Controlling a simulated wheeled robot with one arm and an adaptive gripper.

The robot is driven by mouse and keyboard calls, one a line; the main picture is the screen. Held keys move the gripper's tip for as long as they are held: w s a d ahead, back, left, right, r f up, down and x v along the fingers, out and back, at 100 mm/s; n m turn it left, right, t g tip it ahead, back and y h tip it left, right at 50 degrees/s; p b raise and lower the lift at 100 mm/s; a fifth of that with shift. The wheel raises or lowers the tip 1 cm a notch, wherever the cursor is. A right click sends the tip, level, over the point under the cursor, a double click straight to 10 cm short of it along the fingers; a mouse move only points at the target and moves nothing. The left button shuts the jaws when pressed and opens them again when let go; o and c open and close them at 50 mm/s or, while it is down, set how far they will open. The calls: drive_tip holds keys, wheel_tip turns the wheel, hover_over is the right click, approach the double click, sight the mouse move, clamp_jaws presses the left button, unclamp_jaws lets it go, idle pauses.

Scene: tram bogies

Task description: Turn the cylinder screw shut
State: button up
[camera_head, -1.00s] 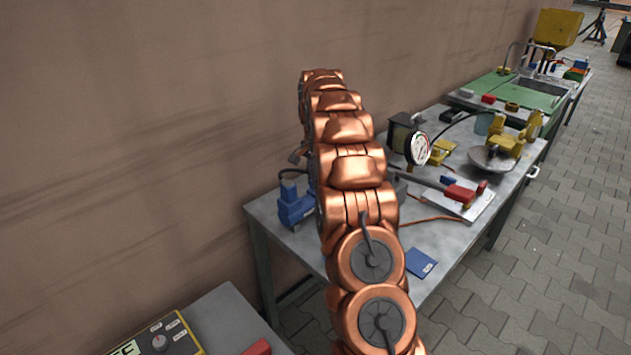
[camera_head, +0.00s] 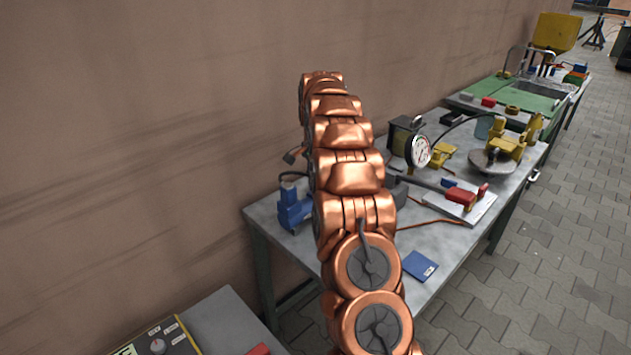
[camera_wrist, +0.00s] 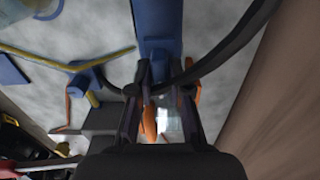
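My gripper (camera_wrist: 163,110) shows at the bottom of the wrist view, with its two dark fingers a little apart. Its tips are at the near end of a long blue body (camera_wrist: 157,28). Orange parts and a small pale piece show between and beside the fingers. I cannot tell whether the fingers press on anything or which part is the screw. In the head view, a blue device (camera_head: 292,210) stands at the table's left end, partly behind my arm. My gripper is mostly hidden there by the arm.
A dark hose (camera_wrist: 235,45) curves close by the fingers. The grey workbench (camera_head: 440,232) also carries a round gauge (camera_head: 419,151), a red-handled tool (camera_head: 461,196) and a blue card (camera_head: 420,266). The wall (camera_head: 150,120) is close behind the bench.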

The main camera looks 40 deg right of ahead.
drive_tip(key=o, duration=0.4)
wheel_tip(320, 180, up, 7)
drive_tip(key=shift+f, duration=0.2)
drive_tip(key=shift+r, duration=0.45)
idle(0.5)
